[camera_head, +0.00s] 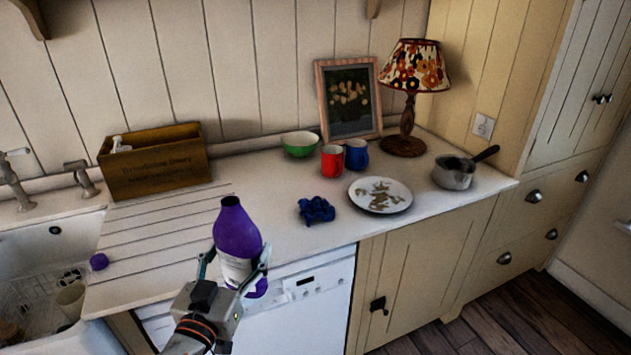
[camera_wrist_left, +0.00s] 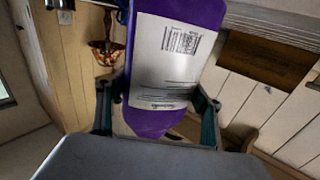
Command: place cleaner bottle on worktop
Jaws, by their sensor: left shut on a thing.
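The cleaner bottle (camera_head: 236,232) is purple with a white label, and its top end looks uncapped. My left gripper (camera_head: 233,276) is shut on the bottle, with a finger on each side of its lower part. In the head view the bottle is roughly upright with a slight tilt, in front of the worktop's front edge by the white appliance. The wrist view shows the bottle's label (camera_wrist_left: 163,62) between the fingers. The worktop (camera_head: 285,232) is pale, with drainer grooves at its left. My right gripper is not in view.
A purple cap (camera_head: 98,262) lies by the sink (camera_head: 40,245). A wooden box (camera_head: 155,162), green bowl (camera_head: 300,144), red mug (camera_head: 332,162), blue mug (camera_head: 357,154), blue item (camera_head: 316,210), plate (camera_head: 380,195), lamp (camera_head: 410,95) and saucepan (camera_head: 455,172) occupy the worktop. The grooved area is mostly clear.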

